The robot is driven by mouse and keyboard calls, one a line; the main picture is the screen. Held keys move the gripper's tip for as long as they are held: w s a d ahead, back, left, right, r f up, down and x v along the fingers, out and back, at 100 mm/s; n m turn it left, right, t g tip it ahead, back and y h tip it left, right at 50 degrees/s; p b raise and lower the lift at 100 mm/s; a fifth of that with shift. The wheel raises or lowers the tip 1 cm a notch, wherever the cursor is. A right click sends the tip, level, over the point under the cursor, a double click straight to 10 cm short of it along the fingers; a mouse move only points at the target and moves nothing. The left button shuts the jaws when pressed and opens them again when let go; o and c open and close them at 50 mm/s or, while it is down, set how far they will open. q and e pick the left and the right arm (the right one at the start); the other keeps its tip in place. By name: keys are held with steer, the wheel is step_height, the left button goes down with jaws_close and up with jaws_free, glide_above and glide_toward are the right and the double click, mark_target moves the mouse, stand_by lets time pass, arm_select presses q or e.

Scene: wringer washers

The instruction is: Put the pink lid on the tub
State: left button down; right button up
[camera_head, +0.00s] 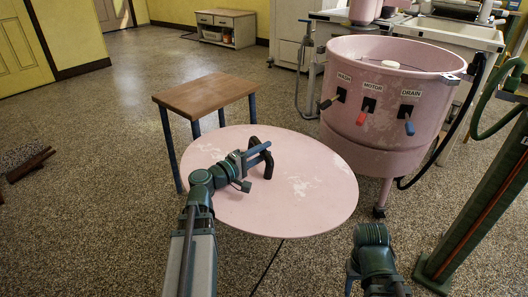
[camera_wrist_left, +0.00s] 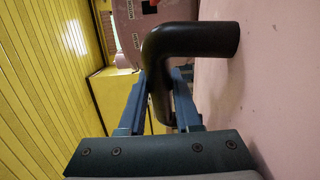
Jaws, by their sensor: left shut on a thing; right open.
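The pink lid (camera_head: 300,190) is a large round disc with worn pale patches and a black bent handle (camera_head: 267,163). It is in front of the small wooden table, with no support visible under it. My left gripper (camera_head: 258,155) is shut on the handle; the left wrist view shows the blue fingers on either side of the black handle (camera_wrist_left: 190,42), beside the lid's pink face (camera_wrist_left: 270,95). The pink tub (camera_head: 390,120) stands behind and right of the lid, its top open. My right gripper (camera_head: 353,274) is low at the bottom right, apart from the lid, its fingertips hard to make out.
The wooden table (camera_head: 207,94) stands behind the lid with a bare top. The tub front has levers marked wash, motor and drain (camera_head: 408,122). A black hose (camera_head: 455,135) hangs at the tub's right. A green post (camera_head: 480,205) stands at right. Open floor lies to the left.

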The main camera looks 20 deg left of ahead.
step_height(320, 180, up, 67)
steer(key=p, duration=6.5)
steer(key=shift+s, duration=0.4)
steer(key=shift+a, duration=0.1)
